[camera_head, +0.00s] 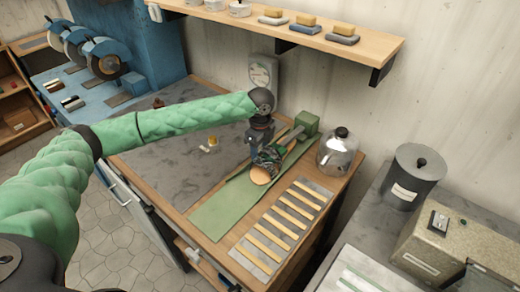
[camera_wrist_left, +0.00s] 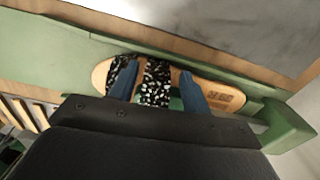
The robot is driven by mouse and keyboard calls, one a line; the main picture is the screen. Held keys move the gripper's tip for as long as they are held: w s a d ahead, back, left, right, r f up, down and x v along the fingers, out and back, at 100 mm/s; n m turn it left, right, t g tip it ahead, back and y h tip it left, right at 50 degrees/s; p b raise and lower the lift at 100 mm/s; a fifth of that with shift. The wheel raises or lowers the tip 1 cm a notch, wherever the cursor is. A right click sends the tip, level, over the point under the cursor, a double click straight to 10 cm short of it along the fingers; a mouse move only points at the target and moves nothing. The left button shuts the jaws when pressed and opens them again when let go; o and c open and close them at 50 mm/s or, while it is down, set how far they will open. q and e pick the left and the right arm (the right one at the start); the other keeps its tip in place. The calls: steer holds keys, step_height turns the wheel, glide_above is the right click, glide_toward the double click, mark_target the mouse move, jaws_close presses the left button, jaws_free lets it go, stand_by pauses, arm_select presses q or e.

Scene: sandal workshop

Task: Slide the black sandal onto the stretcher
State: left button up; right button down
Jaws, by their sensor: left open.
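The black sandal (camera_head: 261,176) lies on the green mat (camera_head: 215,215) on the bench, with a tan sole and speckled black straps. In the left wrist view the sandal (camera_wrist_left: 222,94) lies lengthwise across the picture, its printed end toward the green stretcher block (camera_wrist_left: 290,127). The stretcher (camera_head: 307,123) is at the mat's far end in the head view. My left gripper (camera_head: 262,150) is right over the sandal. In the wrist view its blue fingers (camera_wrist_left: 157,84) are open, one on each side of a strap. I cannot tell whether they touch it. My right gripper is out of view.
A slatted board (camera_head: 284,226) lies along the bench's right edge. Small pieces (camera_head: 211,145) lie left of the gripper. A wall shelf (camera_head: 300,30) hangs above. Grey bench surface left of the mat is mostly clear.

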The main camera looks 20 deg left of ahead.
arm_select(q)
steer(key=shift+r, duration=0.25)
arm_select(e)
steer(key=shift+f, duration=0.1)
arm_select(q)
step_height(320, 180, up, 6)
steer(key=shift+r+b, duration=0.2)
steer(key=shift+b, duration=1)
steer(key=shift+r, duration=0.4)
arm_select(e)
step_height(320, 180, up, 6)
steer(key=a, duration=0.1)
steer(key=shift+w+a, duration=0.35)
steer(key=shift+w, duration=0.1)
arm_select(q)
steer(key=shift+f, duration=0.1)
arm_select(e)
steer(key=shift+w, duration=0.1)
